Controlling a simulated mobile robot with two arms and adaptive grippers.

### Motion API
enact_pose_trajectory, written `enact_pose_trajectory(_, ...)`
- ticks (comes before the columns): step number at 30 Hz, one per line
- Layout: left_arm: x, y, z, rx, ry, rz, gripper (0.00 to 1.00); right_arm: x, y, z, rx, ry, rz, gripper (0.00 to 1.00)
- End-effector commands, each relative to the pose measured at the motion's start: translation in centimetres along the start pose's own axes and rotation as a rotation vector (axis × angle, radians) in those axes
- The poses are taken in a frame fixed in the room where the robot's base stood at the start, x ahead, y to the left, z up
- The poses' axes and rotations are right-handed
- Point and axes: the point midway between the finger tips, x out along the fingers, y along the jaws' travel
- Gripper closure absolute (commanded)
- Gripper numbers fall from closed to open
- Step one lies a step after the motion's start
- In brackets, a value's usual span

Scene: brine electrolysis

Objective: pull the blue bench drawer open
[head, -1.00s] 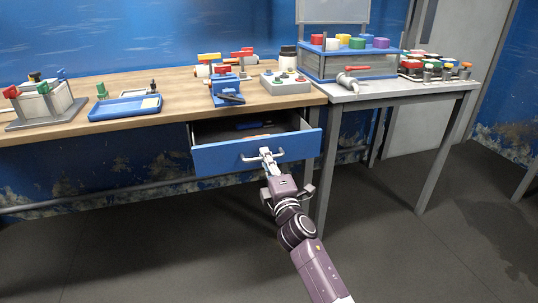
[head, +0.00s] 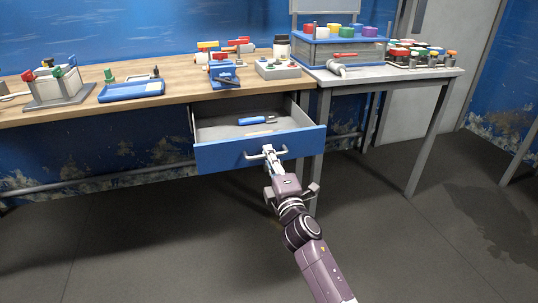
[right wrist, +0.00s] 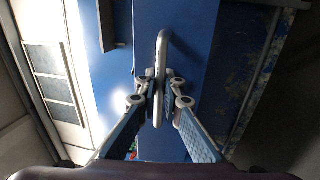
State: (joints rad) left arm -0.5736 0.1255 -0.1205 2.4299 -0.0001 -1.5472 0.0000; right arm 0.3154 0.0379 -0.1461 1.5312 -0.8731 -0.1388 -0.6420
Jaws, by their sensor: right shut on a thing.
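The blue bench drawer (head: 225,155) hangs under the wooden bench top and stands well open. Its grey inside shows, with a blue-handled tool (head: 252,121) and a flat pale piece lying in it. A grey bar handle (head: 252,156) is on its blue front. My right gripper (head: 269,151) is shut on the handle, near its right part. In the right wrist view the two fingers (right wrist: 163,100) close around the handle bar (right wrist: 162,50), with the blue drawer front behind it. My left gripper is not in view.
On the wooden bench (head: 180,90) stand a blue tray (head: 132,91), a blue vise-like device (head: 223,74) and a grey box with knobs (head: 278,68). A grey side table (head: 400,75) holds a blue-topped rack (head: 345,50). The floor before the drawer is clear.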

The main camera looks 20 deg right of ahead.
Motion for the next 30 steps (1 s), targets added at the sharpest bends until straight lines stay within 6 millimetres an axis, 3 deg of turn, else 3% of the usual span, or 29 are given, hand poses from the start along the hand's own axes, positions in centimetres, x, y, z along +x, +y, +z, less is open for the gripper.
enact_pose_trajectory(4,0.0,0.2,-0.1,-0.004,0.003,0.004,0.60,0.0,0.0,0.0,0.000,0.001,0.000,1.00)
enact_pose_trajectory(5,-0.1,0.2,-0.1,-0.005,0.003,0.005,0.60,0.0,0.0,0.0,0.000,0.001,0.000,0.91)
enact_pose_trajectory(7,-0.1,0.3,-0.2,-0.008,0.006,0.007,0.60,0.0,0.0,0.0,0.000,0.001,0.000,0.85)
enact_pose_trajectory(17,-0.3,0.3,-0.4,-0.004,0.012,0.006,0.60,-0.3,-0.1,0.0,0.000,0.001,-0.001,0.85)
enact_pose_trajectory(22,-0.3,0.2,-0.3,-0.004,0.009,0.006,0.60,-2.5,-0.2,0.0,0.000,0.001,-0.002,0.85)
enact_pose_trajectory(30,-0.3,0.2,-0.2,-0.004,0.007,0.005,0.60,-8.1,-0.2,0.0,0.001,0.000,-0.003,0.85)
